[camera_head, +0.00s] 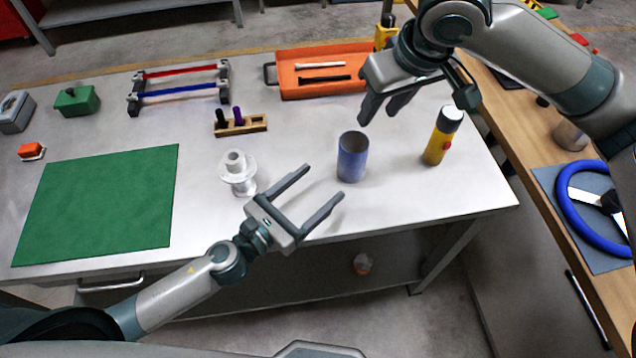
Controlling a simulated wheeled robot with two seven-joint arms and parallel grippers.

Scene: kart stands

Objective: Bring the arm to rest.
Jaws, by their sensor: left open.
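My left gripper (325,181) is open and empty. Its two fingers are spread and point up and right, over the front edge of the white table (310,215), with the blue cup (352,160) just beyond the fingertips. My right gripper (382,112) hangs above the table, behind and to the right of the cup. Its fingers look apart, with nothing seen between them. The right arm reaches in from the upper right, and the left arm from the lower left.
A white spool (238,178) stands left of the cup, and a yellow flashlight (441,138) stands right of it. A green mat (100,205), a wooden holder (240,127) and an orange tray (325,91) are on the table. A blue steering wheel (575,225) lies on the right bench.

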